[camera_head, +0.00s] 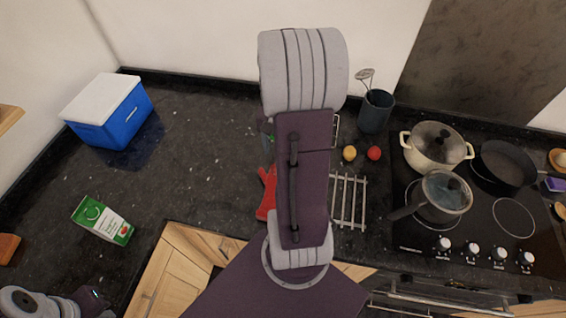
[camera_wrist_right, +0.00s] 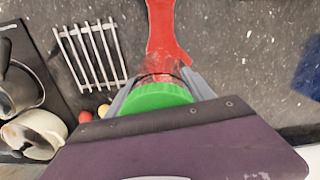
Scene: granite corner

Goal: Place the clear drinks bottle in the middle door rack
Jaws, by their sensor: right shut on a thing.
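The clear drinks bottle shows in the right wrist view as a green cap (camera_wrist_right: 160,96) with a see-through body beyond it. My right gripper (camera_wrist_right: 160,84) is shut on it, with a grey finger on each side just below the cap. In the head view my right arm covers most of the gripper and bottle; only a small bit of green shows at the arm's left edge. Of my left arm, only a part shows at the bottom left of the head view, and its fingers are out of sight. No door rack is visible in either view.
A red item (camera_head: 267,194) lies partly under my right arm. A metal rack (camera_head: 348,201), a lemon, a tomato and a utensil pot (camera_head: 374,112) are right of it, then a hob with pots.

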